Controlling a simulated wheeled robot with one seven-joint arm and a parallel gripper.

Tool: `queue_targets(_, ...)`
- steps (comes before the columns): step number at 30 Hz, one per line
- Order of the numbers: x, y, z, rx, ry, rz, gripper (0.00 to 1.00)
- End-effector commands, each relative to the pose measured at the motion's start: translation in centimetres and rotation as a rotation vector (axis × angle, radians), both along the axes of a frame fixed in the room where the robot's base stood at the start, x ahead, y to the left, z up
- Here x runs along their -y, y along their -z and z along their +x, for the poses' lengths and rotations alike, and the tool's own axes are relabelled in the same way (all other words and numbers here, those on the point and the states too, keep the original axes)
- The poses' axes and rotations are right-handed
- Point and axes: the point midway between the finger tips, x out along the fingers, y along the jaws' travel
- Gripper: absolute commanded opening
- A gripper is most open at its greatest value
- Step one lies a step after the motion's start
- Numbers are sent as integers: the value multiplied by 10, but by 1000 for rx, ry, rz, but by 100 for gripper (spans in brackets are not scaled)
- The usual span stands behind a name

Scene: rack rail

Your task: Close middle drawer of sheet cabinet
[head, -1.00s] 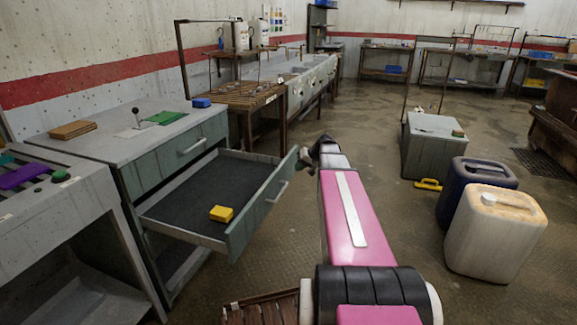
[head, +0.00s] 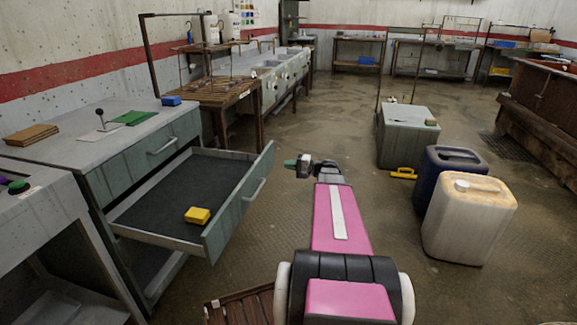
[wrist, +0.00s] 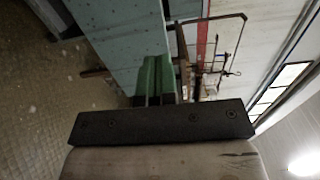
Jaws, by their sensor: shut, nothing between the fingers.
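The sheet cabinet (head: 65,150) stands at the left, grey-topped with grey-green fronts. Its middle drawer (head: 236,208) is pulled far out, with a pale bar handle (head: 254,191) on its front. A yellow block (head: 197,215) lies inside on the dark drawer floor. The top drawer (head: 160,148) is shut. My gripper (head: 289,163) is shut and empty, just right of the drawer front's far end, with a small gap in the head view. In the wrist view my green fingers (wrist: 155,78) are together beside a speckled grey-green panel (wrist: 120,40); contact cannot be told.
A blue jerrycan (head: 450,165) and a cream jerrycan (head: 468,220) stand on the floor at the right. A grey box (head: 405,140) stands behind them. A grey bench (head: 40,235) adjoins the cabinet at left.

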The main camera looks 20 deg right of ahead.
Motion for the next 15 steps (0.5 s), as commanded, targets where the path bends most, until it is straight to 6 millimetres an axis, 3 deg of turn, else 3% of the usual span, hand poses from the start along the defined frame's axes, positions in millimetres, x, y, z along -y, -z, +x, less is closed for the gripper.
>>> queue_targets(15,-73,0,54,0,-1,-1,0)
